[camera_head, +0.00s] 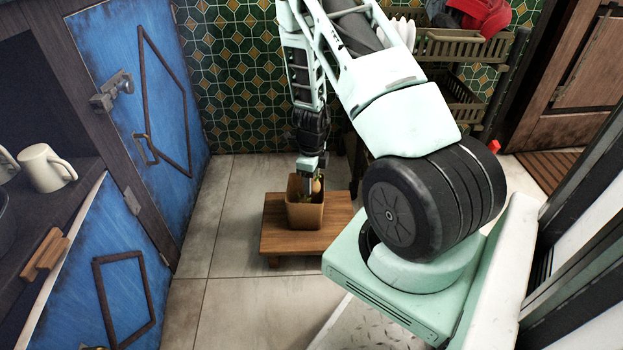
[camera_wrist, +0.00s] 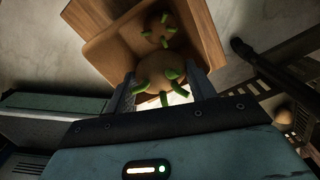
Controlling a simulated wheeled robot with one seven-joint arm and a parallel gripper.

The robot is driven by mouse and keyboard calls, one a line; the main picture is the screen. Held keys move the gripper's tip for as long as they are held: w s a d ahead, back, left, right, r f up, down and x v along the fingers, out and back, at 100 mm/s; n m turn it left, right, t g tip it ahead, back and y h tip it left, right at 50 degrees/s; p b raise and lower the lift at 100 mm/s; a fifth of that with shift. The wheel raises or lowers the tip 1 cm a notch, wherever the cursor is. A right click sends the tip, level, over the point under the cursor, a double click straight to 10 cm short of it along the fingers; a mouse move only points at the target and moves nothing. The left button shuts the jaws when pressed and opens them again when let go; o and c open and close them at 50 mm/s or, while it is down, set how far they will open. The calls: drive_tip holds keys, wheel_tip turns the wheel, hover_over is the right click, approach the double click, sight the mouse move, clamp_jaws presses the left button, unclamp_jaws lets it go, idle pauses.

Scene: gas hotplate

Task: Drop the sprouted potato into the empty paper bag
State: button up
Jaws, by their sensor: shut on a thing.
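A brown, open-topped paper bag (camera_head: 305,217) stands upright on a low wooden stand. My gripper (camera_head: 312,181) points down at the bag's mouth. In the wrist view my gripper (camera_wrist: 163,92) is shut on a tan potato (camera_wrist: 152,70) with several green sprouts. The held potato is at or just above the bag's opening; its exact depth is hard to tell. The paper bag (camera_wrist: 110,52) lies beyond it in the wrist view. Another sprouted potato (camera_wrist: 160,33) appears inside the bag, so the bag does not look empty.
The wooden stand (camera_head: 275,238) sits on the tiled floor, with clear floor to its left. Blue cabinets (camera_head: 110,250) line the left side. A shelf rack with olive baskets (camera_head: 462,47) stands behind at right. A round tan object (camera_wrist: 284,116) lies by the rack in the wrist view.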

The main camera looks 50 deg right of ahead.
drive_tip(key=o, duration=1.1)
drive_tip(key=shift+r, duration=0.1)
wheel_tip(320, 180, up, 17)
drive_tip(key=p, duration=1)
drive_tip(key=shift+r, duration=0.15)
